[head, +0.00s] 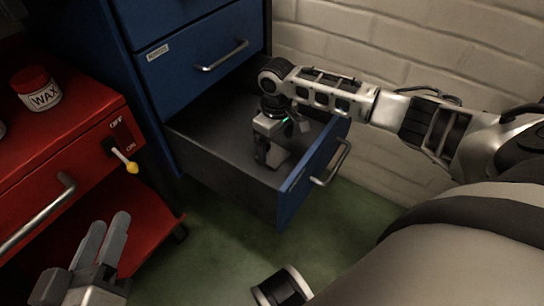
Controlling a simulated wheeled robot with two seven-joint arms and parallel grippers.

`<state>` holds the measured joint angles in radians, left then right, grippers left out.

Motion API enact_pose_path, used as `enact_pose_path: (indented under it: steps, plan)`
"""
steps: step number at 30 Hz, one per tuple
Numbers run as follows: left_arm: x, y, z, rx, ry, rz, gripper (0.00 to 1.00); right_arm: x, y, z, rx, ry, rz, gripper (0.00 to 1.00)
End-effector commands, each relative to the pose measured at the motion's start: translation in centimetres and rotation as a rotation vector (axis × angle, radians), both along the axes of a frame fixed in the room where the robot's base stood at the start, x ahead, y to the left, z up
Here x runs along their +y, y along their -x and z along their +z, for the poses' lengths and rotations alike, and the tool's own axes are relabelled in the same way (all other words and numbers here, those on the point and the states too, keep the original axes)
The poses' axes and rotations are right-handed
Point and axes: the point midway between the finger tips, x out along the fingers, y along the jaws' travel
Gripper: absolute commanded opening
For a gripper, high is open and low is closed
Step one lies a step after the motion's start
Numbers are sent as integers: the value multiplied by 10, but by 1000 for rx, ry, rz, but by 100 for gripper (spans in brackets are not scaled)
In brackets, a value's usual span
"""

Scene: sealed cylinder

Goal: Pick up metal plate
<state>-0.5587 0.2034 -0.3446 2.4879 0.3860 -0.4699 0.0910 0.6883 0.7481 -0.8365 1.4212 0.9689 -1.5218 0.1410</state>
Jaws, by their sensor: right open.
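No metal plate can be made out for sure. The blue cabinet's lower drawer (230,185) is pulled open, and its dark grey inside is partly hidden by my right arm. My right gripper (279,146) points down inside the open drawer, with its jaws open. Whether anything lies between or beneath its fingers cannot be told. My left gripper (103,240) is at the lower left, in front of the red cabinet and away from the drawer. Its two fingers point up, with nothing visible held, and the gap between them is hard to judge.
A closed blue drawer (190,70) sits above the open one. The red cabinet (70,150) at left has an ON/OFF switch (124,160) with a yellow tip and carries a wax jar (36,90). A white brick wall (400,50) stands behind. Green floor (215,250) is clear in front.

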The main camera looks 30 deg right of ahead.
Motion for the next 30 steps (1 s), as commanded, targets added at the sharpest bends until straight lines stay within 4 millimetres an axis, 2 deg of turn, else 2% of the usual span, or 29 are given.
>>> enact_pose_path:
  steps: [1, 4, 12, 13, 18, 26, 30]
  plan:
    - [-1, 0, -4, -9, 33, -4, 36, -1, 2, -16, 3, 2, 0, 89]
    - [0, -6, 7, -82, 36, 0, 36, 0, 2, -29, 1, 0, 0, 89]
    - [1, -9, 16, -125, 32, 6, 36, 0, 2, -32, 0, 1, 0, 89]
    - [1, -9, 16, -125, 32, 6, 36, 0, 2, -32, 0, 1, 0, 86]
    - [1, -8, 15, -124, 30, 5, 36, 0, 2, -31, 0, 1, 0, 39]
    - [1, -8, 16, -124, 30, 5, 36, 0, 2, -30, -1, 1, 0, 38]
    - [0, -8, 21, -107, 31, -1, 36, 0, 1, -17, -3, 0, 0, 38]
